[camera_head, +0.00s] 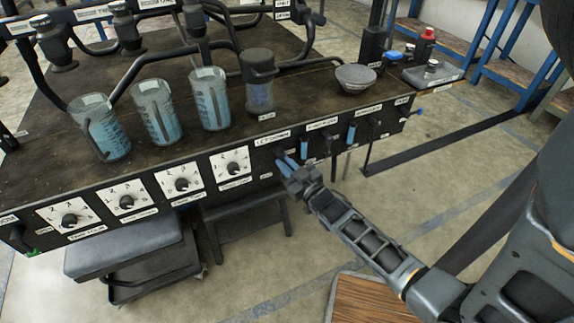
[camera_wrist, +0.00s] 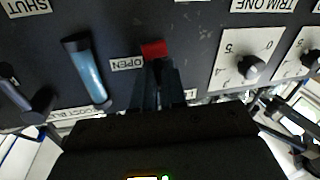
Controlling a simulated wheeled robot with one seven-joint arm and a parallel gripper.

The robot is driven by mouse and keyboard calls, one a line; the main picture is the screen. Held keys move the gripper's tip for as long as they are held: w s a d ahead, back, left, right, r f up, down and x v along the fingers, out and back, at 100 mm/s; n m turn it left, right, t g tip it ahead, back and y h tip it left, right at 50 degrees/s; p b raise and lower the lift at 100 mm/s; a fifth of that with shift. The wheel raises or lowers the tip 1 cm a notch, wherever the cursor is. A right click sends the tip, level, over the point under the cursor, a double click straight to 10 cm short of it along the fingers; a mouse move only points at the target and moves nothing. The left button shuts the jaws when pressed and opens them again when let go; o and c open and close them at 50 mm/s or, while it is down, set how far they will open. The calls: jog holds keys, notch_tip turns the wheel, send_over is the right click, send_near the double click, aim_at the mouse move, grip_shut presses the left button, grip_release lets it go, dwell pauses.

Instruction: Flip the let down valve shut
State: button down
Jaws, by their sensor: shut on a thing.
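The let down valve is on the front panel of the bench, beneath the LETDOWN label (camera_head: 271,138) in the head view. My gripper (camera_head: 286,162) is at this valve, and its jaws are shut on the valve's lever. In the wrist view, which shows the panel upside down, my gripper's dark fingers (camera_wrist: 158,82) reach to the panel beside the OPEN label (camera_wrist: 127,64). A red piece (camera_wrist: 154,49) shows just past the fingertips. The fingers hide most of the lever, so I cannot tell its exact angle.
A neighbouring blue lever (camera_wrist: 86,72) stands close beside my fingers, and another blue lever (camera_head: 351,134) is farther right. Dials (camera_head: 234,168) line the panel to the left. Beakers of blue liquid (camera_head: 210,98) and a grey bowl (camera_head: 355,79) stand on the bench top.

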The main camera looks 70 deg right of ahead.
jog(key=shift+w+a+m, duration=0.25)
jog(key=shift+m, duration=0.75)
jog(key=c, duration=1.2)
grip_release()
jog(key=shift+s, duration=0.1)
jog(key=v, duration=0.7)
jog(key=shift+s+a+f, duration=0.2)
jog(key=shift+s+a, duration=0.05)
